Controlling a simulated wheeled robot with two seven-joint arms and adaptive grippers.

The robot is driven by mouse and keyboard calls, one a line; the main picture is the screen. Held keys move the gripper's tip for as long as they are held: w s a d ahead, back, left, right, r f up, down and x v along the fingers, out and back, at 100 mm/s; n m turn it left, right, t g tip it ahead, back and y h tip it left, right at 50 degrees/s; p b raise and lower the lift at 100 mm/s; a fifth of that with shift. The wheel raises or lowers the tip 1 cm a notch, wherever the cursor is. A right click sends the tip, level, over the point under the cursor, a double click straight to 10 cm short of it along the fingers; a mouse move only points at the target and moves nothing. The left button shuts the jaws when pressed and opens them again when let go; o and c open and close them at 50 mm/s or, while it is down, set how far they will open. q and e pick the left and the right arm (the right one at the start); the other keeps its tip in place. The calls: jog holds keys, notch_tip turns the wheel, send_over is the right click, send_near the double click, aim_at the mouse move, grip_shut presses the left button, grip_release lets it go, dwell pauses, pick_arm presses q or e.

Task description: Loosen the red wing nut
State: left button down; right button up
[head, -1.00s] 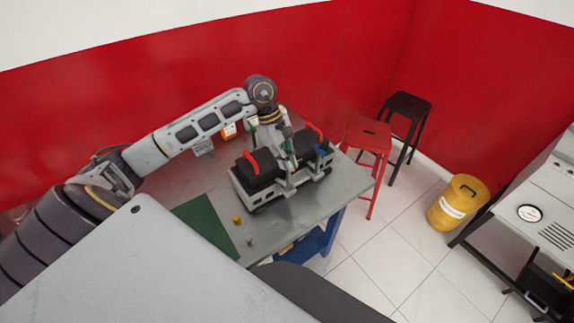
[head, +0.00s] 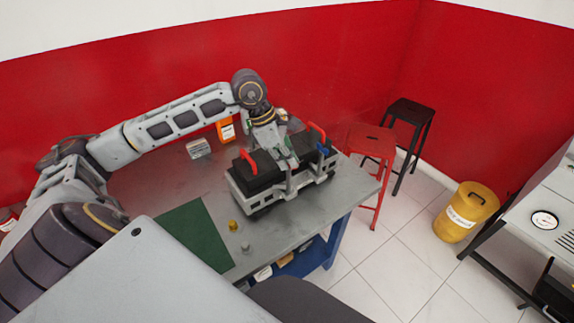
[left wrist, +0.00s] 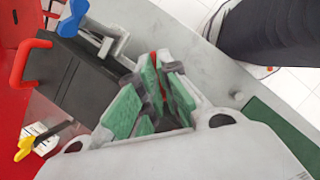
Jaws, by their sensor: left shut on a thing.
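My left gripper (head: 290,162) reaches down onto the clamp between two black batteries in a grey tray (head: 262,205) on the table. In the left wrist view the green-padded fingers (left wrist: 160,82) are shut, with a small red bit, the red wing nut (left wrist: 153,58), showing between their tips. The fingers hide most of the nut, and I cannot tell how far it is turned. A blue wing nut (head: 323,149) stands on the other clamp; it also shows in the left wrist view (left wrist: 74,17). My right gripper is not in view.
The batteries carry red handles (head: 249,161). A green mat (head: 195,235), a yellow cap (head: 232,225) and a small grey part (head: 245,246) lie nearer me. A white box (head: 198,148) and an orange container (head: 225,130) stand behind. A red stool (head: 371,140) stands beyond the table.

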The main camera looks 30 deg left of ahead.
pick_arm(q)
jog(key=shift+f+n, duration=0.2)
jog(key=shift+n, duration=0.1)
jog(key=shift+n+b, duration=0.5)
jog(key=shift+b, duration=0.2)
jog(key=shift+s+d+n+t+y+b, duration=0.1)
jog(key=shift+n+t+y+b, duration=0.2)
jog(key=shift+n+b, duration=0.1)
jog(key=n+b, duration=0.2)
jog(key=shift+r+n+t+y, duration=0.1)
jog(key=shift+n+t+y, duration=0.3)
jog(key=shift+d+n+y+b, duration=0.1)
jog(key=shift+n+y+b, duration=0.45)
jog(key=shift+n, duration=0.95)
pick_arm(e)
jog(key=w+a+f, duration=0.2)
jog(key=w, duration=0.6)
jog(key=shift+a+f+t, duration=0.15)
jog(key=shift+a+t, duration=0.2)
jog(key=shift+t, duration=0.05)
pick_arm(q)
jog(key=shift+r, duration=0.1)
jog(key=c, duration=1.6)
grip_release()
jog(key=shift+c, duration=0.2)
